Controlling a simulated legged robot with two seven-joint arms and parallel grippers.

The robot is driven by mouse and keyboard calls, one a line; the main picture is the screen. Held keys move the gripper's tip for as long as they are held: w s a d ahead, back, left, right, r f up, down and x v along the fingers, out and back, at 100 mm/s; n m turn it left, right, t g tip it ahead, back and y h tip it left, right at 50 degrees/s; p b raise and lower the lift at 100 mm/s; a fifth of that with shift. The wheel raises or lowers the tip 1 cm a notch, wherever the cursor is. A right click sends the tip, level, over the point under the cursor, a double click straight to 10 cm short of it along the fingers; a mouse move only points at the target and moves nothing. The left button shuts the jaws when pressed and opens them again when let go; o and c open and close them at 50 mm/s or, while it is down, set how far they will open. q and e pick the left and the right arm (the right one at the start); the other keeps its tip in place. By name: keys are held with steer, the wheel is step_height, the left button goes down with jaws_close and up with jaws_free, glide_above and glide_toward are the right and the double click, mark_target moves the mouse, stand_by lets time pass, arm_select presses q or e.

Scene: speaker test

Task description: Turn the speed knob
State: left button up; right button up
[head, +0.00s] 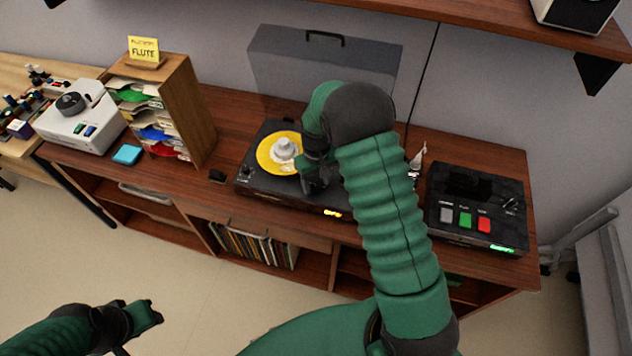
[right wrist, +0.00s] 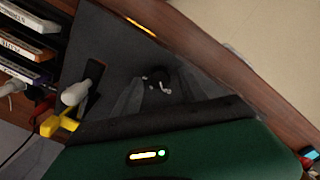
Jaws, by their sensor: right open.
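The black turntable (head: 262,187) sits on the wooden cabinet, with a yellow-labelled record (head: 280,152) and a pale centre piece on it. My right arm covers much of its right side in the head view. My right gripper (head: 316,184) is low over the turntable, right of the record. In the right wrist view, a small dark knob (right wrist: 158,79) with pale marks shows between the open fingers of the right gripper (right wrist: 155,96); contact cannot be told. The amber display (head: 332,213) is on the turntable's front. My left gripper (head: 150,314) is at lower left, away from the cabinet; its opening is unclear.
A black box with grey, green and red buttons (head: 465,220) stands right of the turntable. A wooden sleeve rack (head: 190,110) and a white device (head: 82,122) stand left. A grey case (head: 320,70) leans behind. A shelf (head: 480,20) overhangs the back right.

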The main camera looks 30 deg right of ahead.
steer(key=shift+d+f, duration=0.15)
steer(key=shift+f, duration=0.4)
steer(key=c, duration=0.7)
jaws_close()
